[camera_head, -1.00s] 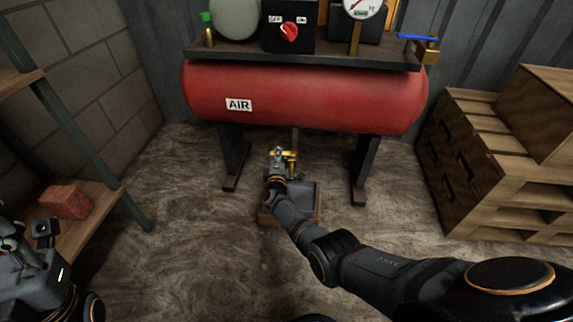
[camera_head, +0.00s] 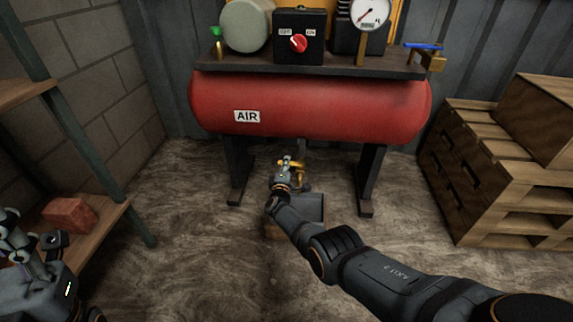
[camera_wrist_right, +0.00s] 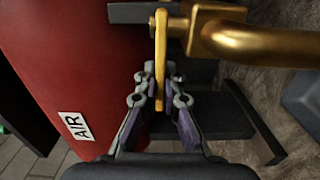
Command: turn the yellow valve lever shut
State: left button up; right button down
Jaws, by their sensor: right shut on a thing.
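The yellow valve lever (camera_wrist_right: 160,60) is a narrow flat bar between the fingers of my right gripper (camera_wrist_right: 160,88) in the right wrist view. The gripper is shut on it. The lever joins a brass valve and pipe (camera_wrist_right: 245,38) bending away to the right. In the head view my right gripper (camera_head: 285,172) is low under the red air tank (camera_head: 310,105), and it hides much of the small yellow valve (camera_head: 298,167). My left gripper (camera_head: 28,248) is at the lower left edge, partly cut off, away from the valve; its opening is unclear.
Tank legs (camera_head: 369,180) stand on both sides of the valve. A wooden shelf with a red brick (camera_head: 70,215) is at left; stacked pallets and crates (camera_head: 500,170) are at right. A switch box (camera_head: 299,38) and gauge (camera_head: 369,13) sit above.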

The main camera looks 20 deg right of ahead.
jog(key=c, duration=1.5)
grip_release()
jog(key=shift+d, duration=0.1)
jog(key=shift+o, duration=0.2)
jog(key=shift+f, duration=0.1)
jog(key=v, duration=0.7)
jog(key=shift+s, duration=0.25)
